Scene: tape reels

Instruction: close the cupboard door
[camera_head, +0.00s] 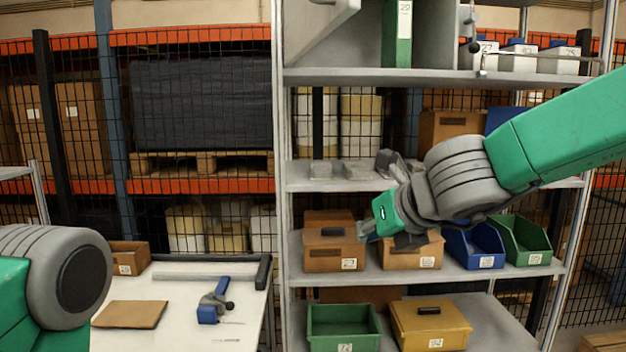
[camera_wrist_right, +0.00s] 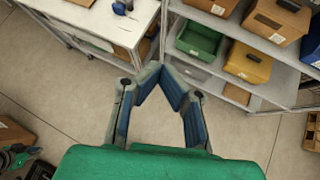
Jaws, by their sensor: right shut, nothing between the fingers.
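The grey cupboard (camera_head: 432,35) at the top of the shelf rack is open at the front, with a green binder marked 20 (camera_head: 397,32) inside. A slanted grey panel (camera_head: 318,38) at its left and an upright part with a black knob (camera_head: 473,40) at its right show; I cannot tell for sure which is the door. The top is cut off. My right gripper (camera_head: 366,232) is well below the cupboard, in front of the brown bins, touching no door. In the right wrist view the right gripper (camera_wrist_right: 162,70) is shut and empty. My left gripper is out of view.
Rack shelves hold a brown bin (camera_head: 335,250), blue bin (camera_head: 474,246), green bins (camera_head: 344,323) and a yellow box (camera_head: 430,322). White boxes (camera_head: 520,60) stand right of the cupboard. A white table (camera_head: 170,320) with tools is at lower left.

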